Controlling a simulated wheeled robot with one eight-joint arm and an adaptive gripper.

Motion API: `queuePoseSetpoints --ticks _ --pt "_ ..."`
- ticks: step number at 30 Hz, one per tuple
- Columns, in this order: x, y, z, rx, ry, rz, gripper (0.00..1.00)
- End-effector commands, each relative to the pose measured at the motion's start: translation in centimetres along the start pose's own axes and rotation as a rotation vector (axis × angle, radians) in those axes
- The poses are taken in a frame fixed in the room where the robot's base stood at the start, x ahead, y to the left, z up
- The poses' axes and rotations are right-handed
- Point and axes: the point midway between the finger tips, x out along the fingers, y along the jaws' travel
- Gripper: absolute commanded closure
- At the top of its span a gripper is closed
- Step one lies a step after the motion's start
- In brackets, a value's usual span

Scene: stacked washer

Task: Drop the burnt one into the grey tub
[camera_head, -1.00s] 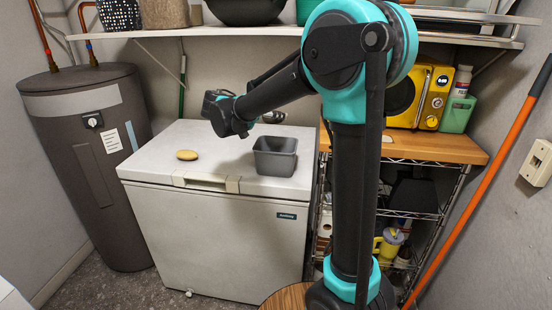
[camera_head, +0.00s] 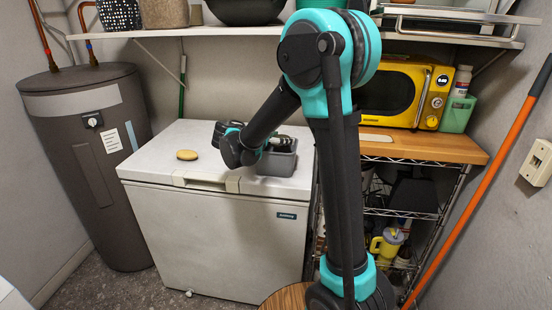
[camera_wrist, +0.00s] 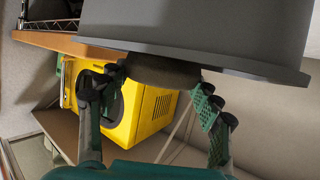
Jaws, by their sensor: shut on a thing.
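The grey tub (camera_head: 278,160) stands on the white chest freezer's lid, toward its right side. My gripper (camera_head: 282,141) is low at the tub's opening in the head view, partly hidden by my arm. In the wrist view my gripper (camera_wrist: 160,86) is shut on a dark brown, rounded thing (camera_wrist: 165,72), which fits the burnt one. The tub's wall and rim (camera_wrist: 205,28) fill the top of that view and partly cover the dark thing. I cannot tell how far inside the tub it is. A pale yellow-tan oval piece (camera_head: 187,155) lies on the lid to the left.
The freezer lid (camera_head: 160,145) is clear around the oval piece. A yellow microwave (camera_head: 405,92) stands on the wooden-topped rack (camera_head: 440,147) at right. A loaded wall shelf (camera_head: 200,31) runs above the freezer. A dark water heater (camera_head: 88,150) stands at left.

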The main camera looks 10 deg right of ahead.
Motion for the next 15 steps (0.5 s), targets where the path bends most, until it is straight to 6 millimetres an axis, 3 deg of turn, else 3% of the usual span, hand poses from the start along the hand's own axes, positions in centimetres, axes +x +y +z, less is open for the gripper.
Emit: queuePoseSetpoints --ticks 8,9,13,15 --pt "0.03 -0.01 0.09 0.000 0.000 0.000 0.65" --pt "0.03 -0.01 0.09 0.000 0.000 0.000 0.31" --pt "0.03 -0.01 0.08 0.000 0.000 0.000 0.15" --pt "0.03 -0.01 0.08 0.000 0.000 0.000 0.11"
